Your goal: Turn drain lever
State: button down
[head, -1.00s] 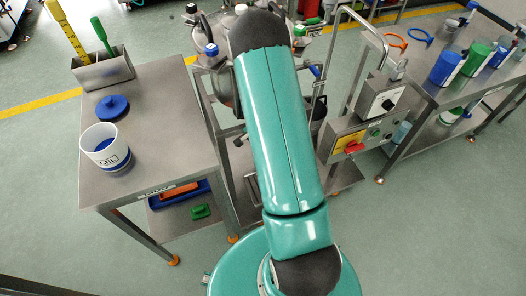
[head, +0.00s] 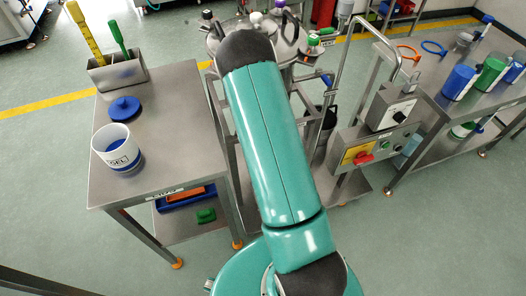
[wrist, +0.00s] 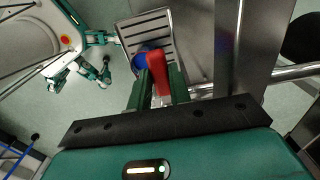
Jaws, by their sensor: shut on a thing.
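A red handle (wrist: 157,72), which I take to be the drain lever, stands between the two green fingers of my gripper (wrist: 159,80) in the wrist view. The fingers are shut on it. A blue round part (wrist: 142,60) shows beside the handle, partly hidden by the left finger. In the head view my teal arm reaches toward the steel vessel (head: 288,42) and hides the lever and my gripper.
In the wrist view a slotted grate (wrist: 148,28) lies beyond the fingers, with steel frame bars at right. In the head view a bench with a white tub (head: 117,150) stands left, a control box (head: 366,152) right.

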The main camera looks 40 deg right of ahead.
jog(key=c, duration=1.3)
grip_release()
notch_tip(320, 180, up, 14)
jog(key=shift+f, duration=0.1)
